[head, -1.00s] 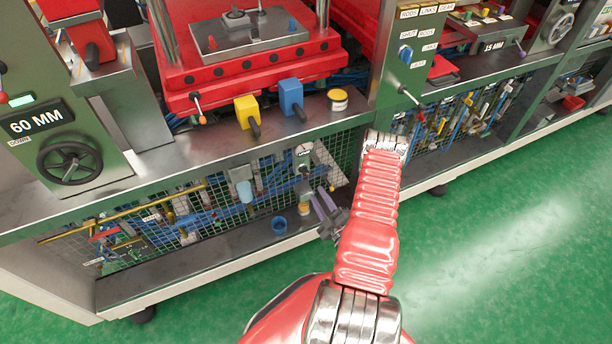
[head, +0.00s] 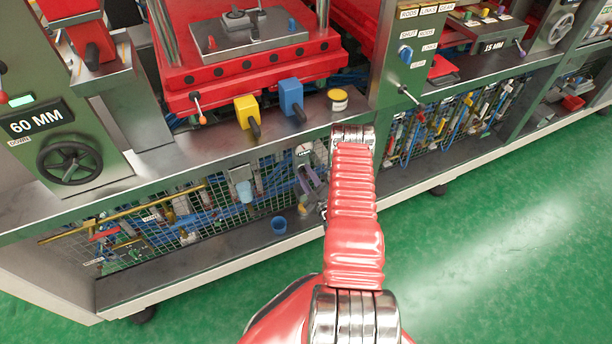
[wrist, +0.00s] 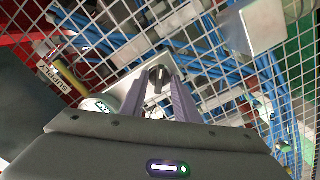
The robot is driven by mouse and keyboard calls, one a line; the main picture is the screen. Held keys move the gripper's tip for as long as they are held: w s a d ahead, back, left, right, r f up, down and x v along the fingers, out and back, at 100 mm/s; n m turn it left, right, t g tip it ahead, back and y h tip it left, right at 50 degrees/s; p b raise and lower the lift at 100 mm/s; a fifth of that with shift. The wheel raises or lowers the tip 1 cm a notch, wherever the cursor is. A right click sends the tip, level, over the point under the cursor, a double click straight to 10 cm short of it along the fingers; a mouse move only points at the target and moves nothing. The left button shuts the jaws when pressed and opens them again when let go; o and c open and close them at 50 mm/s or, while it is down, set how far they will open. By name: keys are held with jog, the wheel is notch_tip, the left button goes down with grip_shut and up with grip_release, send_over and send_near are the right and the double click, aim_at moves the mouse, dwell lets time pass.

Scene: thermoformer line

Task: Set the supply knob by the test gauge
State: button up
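The test gauge (head: 304,149) is a small round white dial on the mesh panel under the bench. In the wrist view part of its face, marked BAR, shows (wrist: 98,105) left of my fingers. A tag reading SUPPLY (wrist: 53,77) is further left. A small dark knob (wrist: 158,74) on a pale plate lies ahead, between my fingertips in the picture. My gripper (wrist: 160,80) has its two purple-grey fingers apart, with a gap between them; contact with the knob cannot be told.
Wire mesh (head: 215,205) with blue hoses and fittings runs behind and around the fingers. A grey block (wrist: 255,25) stands out at upper right in the wrist view. The bench edge overhangs above. The green floor is clear.

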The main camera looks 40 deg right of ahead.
grip_shut()
jog(key=shift+m, duration=0.4)
dwell(0.4)
grip_release()
jog(key=shift+s, duration=0.15)
jog(key=v, duration=1.3)
jog(key=shift+s+a, duration=0.2)
jog(key=shift+s, duration=0.05)
dwell(0.4)
